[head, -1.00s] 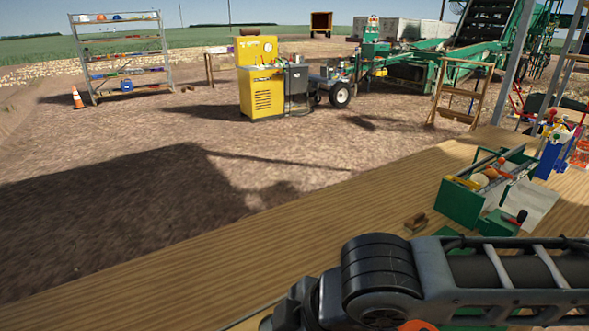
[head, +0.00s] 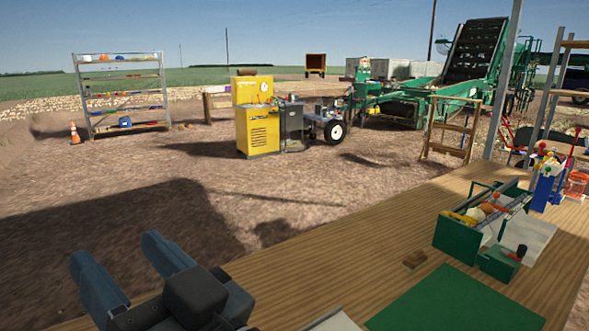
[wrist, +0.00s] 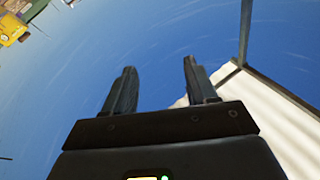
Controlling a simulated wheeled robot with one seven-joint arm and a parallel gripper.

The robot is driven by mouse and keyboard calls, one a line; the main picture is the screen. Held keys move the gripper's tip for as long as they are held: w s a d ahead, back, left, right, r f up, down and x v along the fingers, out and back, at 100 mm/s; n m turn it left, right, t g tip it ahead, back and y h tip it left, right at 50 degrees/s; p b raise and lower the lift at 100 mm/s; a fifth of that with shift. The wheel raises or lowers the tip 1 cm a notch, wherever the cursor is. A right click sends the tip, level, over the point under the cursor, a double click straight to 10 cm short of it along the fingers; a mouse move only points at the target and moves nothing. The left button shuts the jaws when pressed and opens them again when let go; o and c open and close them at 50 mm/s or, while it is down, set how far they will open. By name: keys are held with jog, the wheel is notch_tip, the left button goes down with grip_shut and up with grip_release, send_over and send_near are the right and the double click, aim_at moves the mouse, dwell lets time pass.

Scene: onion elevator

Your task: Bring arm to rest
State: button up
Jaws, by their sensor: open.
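My gripper (head: 132,276) is at the lower left of the head view, over the near left end of the wooden table (head: 335,268). Its two fingers stand apart with nothing between them. In the wrist view my gripper (wrist: 158,88) also shows open and empty, with mostly blue sky behind the fingers. My wrist camera is tilted so that the yellow machine shows at its top left corner. Most of my arm is outside the head view.
The ground between is clear.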

jog(key=s+d+f+m+t+h, duration=0.3)
jog(key=d+f+m+h, duration=0.3)
jog(key=d+f, duration=0.25)
jog(key=s+d+f+m+t+h, duration=0.35)
jog(key=d+f+m+h, duration=0.3)
jog(key=d, duration=0.35)
jog(key=s+d+f+n+g+h, duration=0.1)
jog(key=s+d+f, duration=0.3)
jog(key=s+d, duration=0.4)
jog(key=s+d+f+n+g+h, duration=0.2)
jog(key=s+d+f+n+h, duration=0.1)
jog(key=s+d, duration=0.6)
jog(key=s+f+h, duration=0.1)
jog(key=s, duration=0.3)
jog(key=shift+d+b, duration=0.25)
jog(key=shift+b, duration=0.15)
